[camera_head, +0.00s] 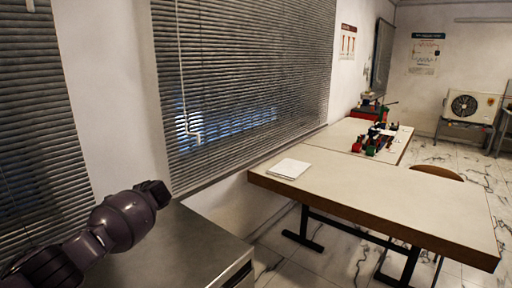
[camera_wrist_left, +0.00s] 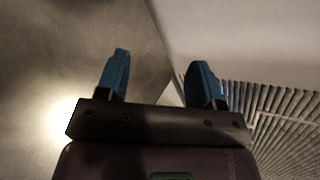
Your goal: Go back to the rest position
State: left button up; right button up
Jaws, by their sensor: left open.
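My left gripper (camera_wrist_left: 160,75) shows in the left wrist view with its two blue fingers apart and nothing between them. Behind the fingers are a bare wall or ceiling surface and window blinds. In the head view, part of my left arm comes in at the lower left, in front of the blinds and beside a grey cabinet top. The gripper itself is not visible in the head view. My right gripper is in neither view.
A grey cabinet (camera_head: 185,247) stands close below my left arm. A long table (camera_head: 385,195) with a white pad (camera_head: 289,168) is to the right. Red and green equipment (camera_head: 374,140) sits on a farther table. Window blinds (camera_head: 240,90) line the wall. Tiled floor is clear between cabinet and table.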

pick_arm(q)
jog(key=s+d+f+n+t+h+b, duration=0.1)
jog(key=d+f+t+h, duration=0.3)
jog(key=d, duration=0.5)
jog(key=s+d+f+n+t+h+b, duration=0.1)
jog(key=s+d+f+t+h, duration=0.1)
jog(key=d+h, duration=0.5)
jog(key=s+d+f+n+t+h+b, duration=0.1)
jog(key=s+d+f+n+b, duration=0.1)
jog(key=s+d+f, duration=0.35)
jog(key=s+a+f+n+b, duration=0.2)
jog(key=s+f, duration=0.5)
jog(key=s, duration=0.6)
jog(key=s+a+f+n+g+y+b, duration=0.1)
jog(key=s+f, duration=0.6)
jog(key=s, duration=0.7)
jog(key=s+a+f+n+g+y+b, duration=0.1)
jog(key=s+a+f+n+b, duration=0.2)
jog(key=s, duration=1)
notch_tip(320, 180, down, 5)
jog(key=a+n, duration=0.2)
jog(key=a, duration=0.1)
jog(key=shift+s+n, duration=0.3)
jog(key=shift+s, duration=0.1)
